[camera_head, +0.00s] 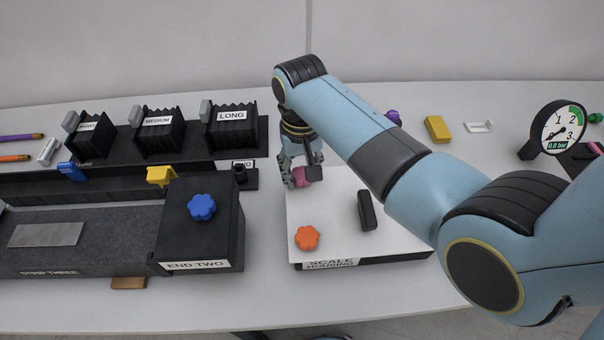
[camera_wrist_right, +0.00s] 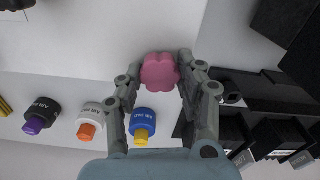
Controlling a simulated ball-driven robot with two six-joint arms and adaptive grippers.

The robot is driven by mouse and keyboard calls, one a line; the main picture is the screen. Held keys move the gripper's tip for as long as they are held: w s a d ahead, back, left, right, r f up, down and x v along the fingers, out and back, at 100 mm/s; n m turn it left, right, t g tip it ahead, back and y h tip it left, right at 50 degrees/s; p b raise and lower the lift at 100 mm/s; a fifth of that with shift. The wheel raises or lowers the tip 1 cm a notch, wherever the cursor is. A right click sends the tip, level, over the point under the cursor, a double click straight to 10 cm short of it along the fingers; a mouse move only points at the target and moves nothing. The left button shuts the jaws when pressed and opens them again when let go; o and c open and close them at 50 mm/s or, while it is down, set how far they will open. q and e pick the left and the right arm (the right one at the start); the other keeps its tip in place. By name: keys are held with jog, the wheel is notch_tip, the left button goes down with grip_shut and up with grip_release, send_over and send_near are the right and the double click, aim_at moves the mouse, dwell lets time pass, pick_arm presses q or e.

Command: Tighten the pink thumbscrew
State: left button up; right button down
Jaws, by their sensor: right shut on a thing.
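The pink thumbscrew (camera_head: 300,177) sits at the far left corner of the white scale housing (camera_head: 340,232). It shows as a lobed pink knob (camera_wrist_right: 160,71) in the right wrist view. My right gripper (camera_head: 303,178) reaches down over it, with its fingers shut on the knob from both sides (camera_wrist_right: 160,80). The knob's shaft and underside are hidden. My left gripper is not in either view.
An orange knob (camera_head: 306,238) and a black handle (camera_head: 367,210) are on the housing. Left stands the END TWO block (camera_head: 225,235) with a blue knob (camera_head: 202,207). Behind are bins marked MEDIUM (camera_head: 158,132) and LONG (camera_head: 231,128). A dial gauge (camera_head: 558,128) stands right.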

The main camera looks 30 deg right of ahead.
aim_at(301, 173)
jog(key=c, duration=0.9)
grip_release()
jog(key=shift+m, duration=0.4)
jog(key=shift+r, duration=3)
notch_tip(301, 173, up, 8)
jog(key=shift+f, duration=0.25)
